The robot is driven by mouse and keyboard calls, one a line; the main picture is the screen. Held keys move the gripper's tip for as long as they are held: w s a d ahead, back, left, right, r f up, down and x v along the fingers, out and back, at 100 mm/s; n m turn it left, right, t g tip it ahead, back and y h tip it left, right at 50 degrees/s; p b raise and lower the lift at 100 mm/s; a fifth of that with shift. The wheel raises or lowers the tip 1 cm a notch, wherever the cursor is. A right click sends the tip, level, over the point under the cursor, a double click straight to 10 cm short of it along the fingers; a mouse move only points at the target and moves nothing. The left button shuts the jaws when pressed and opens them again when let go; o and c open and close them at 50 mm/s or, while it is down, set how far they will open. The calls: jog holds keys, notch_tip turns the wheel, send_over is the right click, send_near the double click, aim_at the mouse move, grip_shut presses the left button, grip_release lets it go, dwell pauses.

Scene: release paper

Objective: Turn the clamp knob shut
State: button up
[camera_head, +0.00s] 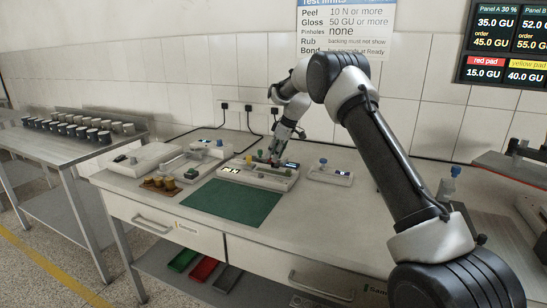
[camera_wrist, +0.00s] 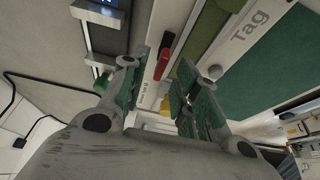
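A low white device (camera_head: 262,178) with small coloured parts on top and a lit display (camera_head: 230,170) stands behind the green mat (camera_head: 232,203). My gripper (camera_head: 275,157) is just above its right part. In the wrist view my gripper (camera_wrist: 166,68) has its two green-padded fingers apart. A red part (camera_wrist: 165,50) shows beyond and between the fingertips, beside a green strip (camera_wrist: 188,62) and a plate marked "Tag" (camera_wrist: 245,40). I see nothing gripped. I cannot tell for sure which part is the clamp knob; the fingers hide some of the device.
A smaller device with a blue knob (camera_head: 323,162) stands to the right. Dark cups (camera_head: 70,128) line a side table. The bench front beside the mat is clear.

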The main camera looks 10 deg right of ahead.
jog(key=shift+x, duration=0.85)
grip_shut()
